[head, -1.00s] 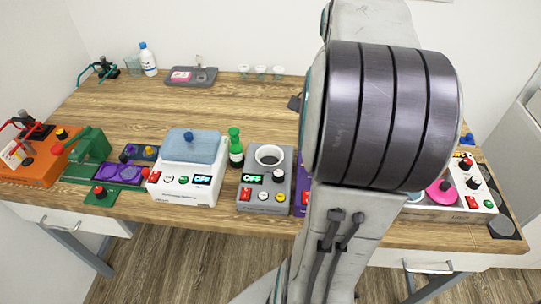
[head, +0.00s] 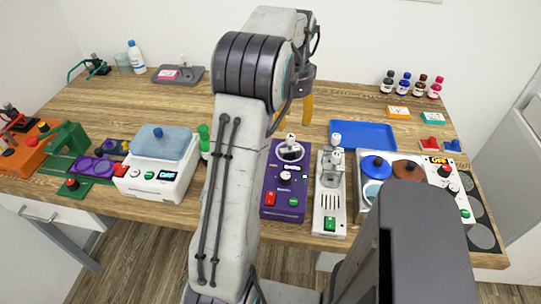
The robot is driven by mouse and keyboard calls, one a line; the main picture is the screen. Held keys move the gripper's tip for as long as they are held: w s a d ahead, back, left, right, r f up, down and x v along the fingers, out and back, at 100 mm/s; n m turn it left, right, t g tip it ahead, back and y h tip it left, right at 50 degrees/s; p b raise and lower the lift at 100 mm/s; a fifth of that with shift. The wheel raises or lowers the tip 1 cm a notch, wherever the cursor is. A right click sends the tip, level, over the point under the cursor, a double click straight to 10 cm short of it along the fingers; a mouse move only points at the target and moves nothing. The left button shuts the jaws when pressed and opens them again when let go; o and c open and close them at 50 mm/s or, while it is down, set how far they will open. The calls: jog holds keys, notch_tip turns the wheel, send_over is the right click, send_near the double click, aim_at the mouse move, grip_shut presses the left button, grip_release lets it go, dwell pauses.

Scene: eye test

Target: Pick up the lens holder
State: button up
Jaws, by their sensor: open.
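I cannot tell for sure which thing is the lens holder. A small green wire frame with a dark part (head: 96,67) stands at the table's back left corner. A similar dark and red piece (head: 12,117) sits on the orange device (head: 28,152) at the left edge. My gripper (head: 293,112) shows partly behind my arm, above the table's middle. Its yellow-orange fingers are apart, and I see nothing between them. It is well to the right of both pieces. My arm hides part of the table's middle.
On the wooden table (head: 160,103) stand a white device with a blue-grey lid (head: 160,172), a purple device (head: 283,190), a white device (head: 331,200) and a blue tray (head: 375,133). Several small bottles (head: 405,84) stand at the back right. A grey tray (head: 190,80) lies at the back left.

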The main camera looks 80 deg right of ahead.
aim_at(291, 136)
jog(key=shift+s+f, duration=0.1)
jog(key=shift+f, duration=3.65)
grip_shut()
